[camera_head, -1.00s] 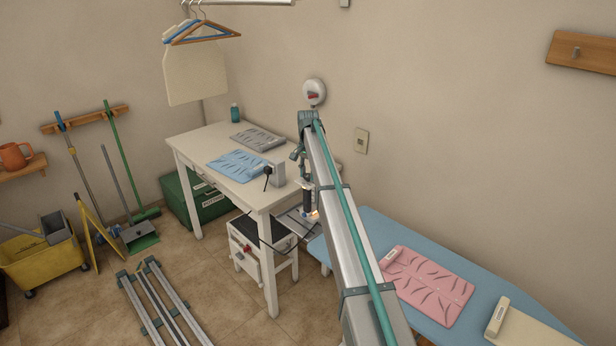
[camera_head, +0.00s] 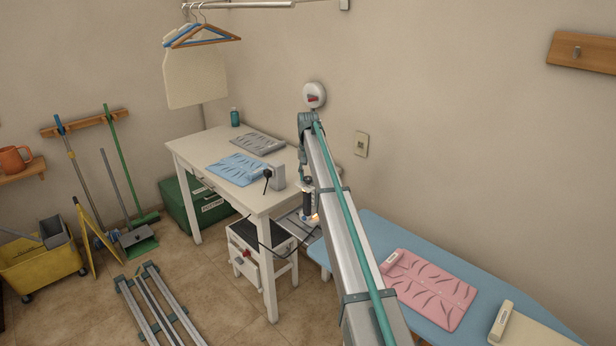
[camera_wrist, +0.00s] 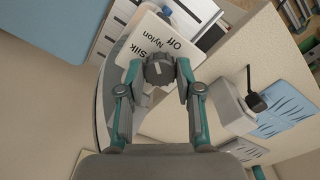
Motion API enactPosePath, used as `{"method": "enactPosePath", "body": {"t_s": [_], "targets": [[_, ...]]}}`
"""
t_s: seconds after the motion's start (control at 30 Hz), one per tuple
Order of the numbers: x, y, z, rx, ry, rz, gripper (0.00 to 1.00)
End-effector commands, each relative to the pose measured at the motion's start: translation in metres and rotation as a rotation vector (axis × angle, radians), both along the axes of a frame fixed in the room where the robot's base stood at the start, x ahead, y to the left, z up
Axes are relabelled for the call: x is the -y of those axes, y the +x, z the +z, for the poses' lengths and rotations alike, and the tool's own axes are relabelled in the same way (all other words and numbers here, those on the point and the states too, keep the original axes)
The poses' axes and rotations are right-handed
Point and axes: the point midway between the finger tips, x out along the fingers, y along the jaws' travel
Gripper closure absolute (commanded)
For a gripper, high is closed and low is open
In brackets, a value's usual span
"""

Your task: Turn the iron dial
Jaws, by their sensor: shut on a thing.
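In the wrist view the iron dial (camera_wrist: 159,69) is a dark grey ribbed knob with a pale pointer mark. It sits beside a white label plate (camera_wrist: 146,40) reading Off, Nylon and Silk. My gripper (camera_wrist: 158,76) has a fingertip against each side of the dial and is shut on it. In the head view the iron (camera_head: 308,202) shows as a dark upright handle with a small orange glow, between the white table and the blue ironing board. My arm partly hides it, and the dial cannot be made out there.
The white table (camera_head: 218,140) stands left, with a blue patterned cloth (camera_head: 238,167), a grey cloth (camera_head: 257,143) and a plug on a grey block (camera_head: 277,178). The blue ironing board (camera_head: 360,235) at right holds a pink cloth (camera_head: 430,289). A wall is close behind.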

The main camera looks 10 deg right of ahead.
Motion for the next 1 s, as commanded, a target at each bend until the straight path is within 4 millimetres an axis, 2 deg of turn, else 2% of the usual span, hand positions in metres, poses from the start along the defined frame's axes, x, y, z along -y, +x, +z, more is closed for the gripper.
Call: {"method": "enactPosePath", "body": {"t_s": [0.17,0.2,0.33,0.73,0.87,1.0], "targets": [[0.0,0.0,0.0,0.001,0.0,-0.001,1.0],[0.0,0.0,0.0,0.001,0.0,-0.001,0.62],[0.0,0.0,0.0,0.001,0.0,-0.002,0.4],[0.0,0.001,0.005,0.001,0.0,-0.002,0.4],[0.0,0.001,0.019,0.002,-0.001,-0.002,0.4],[0.0,0.001,0.044,0.003,0.0,-0.002,0.4]]}}
